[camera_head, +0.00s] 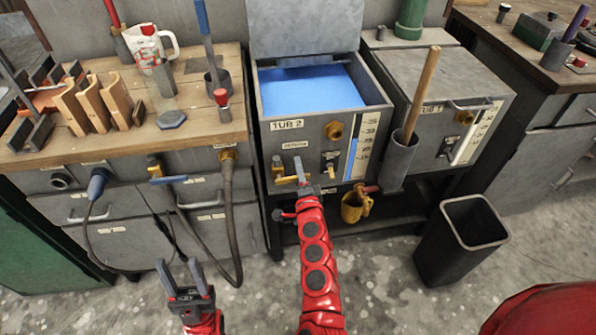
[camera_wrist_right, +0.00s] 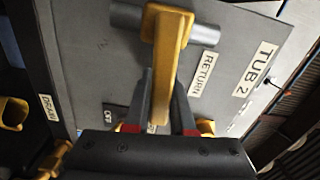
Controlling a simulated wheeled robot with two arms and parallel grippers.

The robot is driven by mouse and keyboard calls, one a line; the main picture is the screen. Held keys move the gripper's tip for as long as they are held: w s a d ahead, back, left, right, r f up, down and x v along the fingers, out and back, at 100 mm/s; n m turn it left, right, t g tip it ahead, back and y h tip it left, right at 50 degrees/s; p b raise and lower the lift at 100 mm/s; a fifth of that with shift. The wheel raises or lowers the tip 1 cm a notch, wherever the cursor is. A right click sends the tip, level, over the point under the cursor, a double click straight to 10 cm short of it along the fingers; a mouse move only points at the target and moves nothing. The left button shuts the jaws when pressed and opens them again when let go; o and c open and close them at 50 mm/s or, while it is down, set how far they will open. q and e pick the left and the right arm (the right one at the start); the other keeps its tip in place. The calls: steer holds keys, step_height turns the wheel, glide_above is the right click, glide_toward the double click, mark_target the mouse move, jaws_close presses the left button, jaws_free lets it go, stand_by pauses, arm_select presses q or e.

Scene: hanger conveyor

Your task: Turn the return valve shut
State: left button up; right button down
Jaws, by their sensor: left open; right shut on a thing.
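The return valve's yellow handle (camera_wrist_right: 168,55) fills the upper middle of the right wrist view. It sits on a grey pipe stub (camera_wrist_right: 126,16) and runs down from it between my right gripper's fingers (camera_wrist_right: 163,112). In the head view the handle (camera_head: 286,181) shows low on the front of tub 2 (camera_head: 290,115). My right gripper (camera_head: 301,172) is there, shut on it and partly hiding it. My left gripper (camera_head: 186,279) is open and empty, low in front of the bench.
Tub 2 holds blue liquid (camera_head: 308,90) under a raised lid. Hoses (camera_head: 228,210) hang left.

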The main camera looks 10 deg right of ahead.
steer(key=shift+f+m+b, duration=0.45)
steer(key=shift+m, duration=0.15)
steer(key=c, duration=0.8)
jaws_free()
steer(key=shift+o, duration=0.2)
steer(key=s, duration=1.7)
steer(key=shift+s+d, duration=0.25)
steer(key=shift+d, duration=0.05)
steer(key=shift+d, duration=0.1)
